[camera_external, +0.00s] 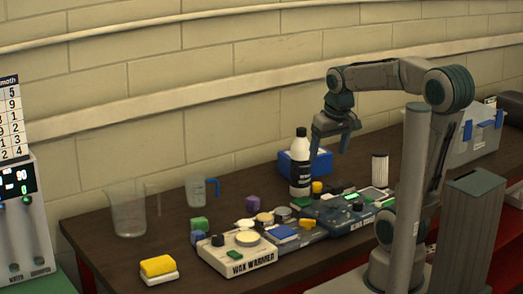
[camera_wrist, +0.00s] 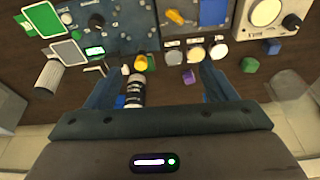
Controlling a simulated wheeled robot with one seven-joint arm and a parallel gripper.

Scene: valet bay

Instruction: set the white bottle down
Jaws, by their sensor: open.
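The white bottle (camera_external: 300,176), with a black cap and a dark label, stands upright on the brown table, just in front of a blue box (camera_external: 284,163). My gripper (camera_external: 330,150) is open and empty, pointing down. In the external view it is up and to the right of the bottle, apart from it. In the wrist view the bottle (camera_wrist: 134,92) shows between the two fingers, nearer the left one. Nothing is held between the fingertips (camera_wrist: 158,72). The bottle's far side and part of the blue box are hidden.
A wax warmer (camera_external: 243,262), a dark blue device (camera_external: 340,214) and small jars crowd the front. A yellow block (camera_external: 157,265), beaker (camera_external: 128,213), measuring jug (camera_external: 196,190) and purple cube (camera_external: 253,202) lie left. A ribbed white cylinder (camera_external: 379,170) stands right. The back left is clearer.

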